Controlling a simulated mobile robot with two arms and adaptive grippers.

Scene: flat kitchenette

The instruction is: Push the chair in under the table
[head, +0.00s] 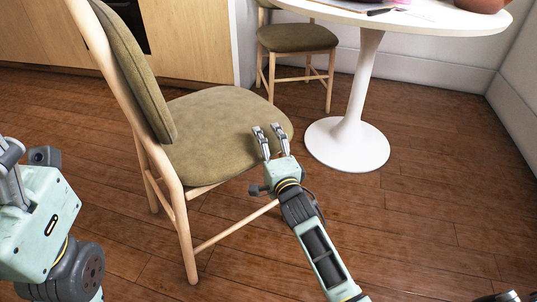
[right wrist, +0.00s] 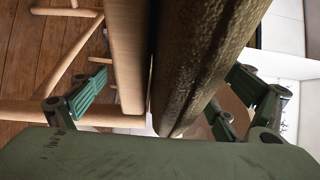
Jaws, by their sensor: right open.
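The chair (head: 215,135) has an olive seat, a padded back and pale wooden legs. It stands upright left of the white round table (head: 400,14), its back to the left and its seat short of the table's pedestal (head: 350,115). My right gripper (head: 268,131) is open at the seat's near right edge. In the right wrist view, the cushion (right wrist: 195,65) and a pale wooden rail (right wrist: 127,50) show between its spread fingers (right wrist: 160,100); contact is unclear. My left gripper (head: 12,165) is partly cut off at the left edge, away from the chair; its fingers are unclear.
A second olive chair (head: 297,38) stands behind the table's pedestal. Pale wooden cabinets (head: 190,40) line the back left, and white walls (head: 460,70) close off the back and right. The wooden floor (head: 430,200) is clear at the front right. A reddish pot (head: 482,5) sits on the table.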

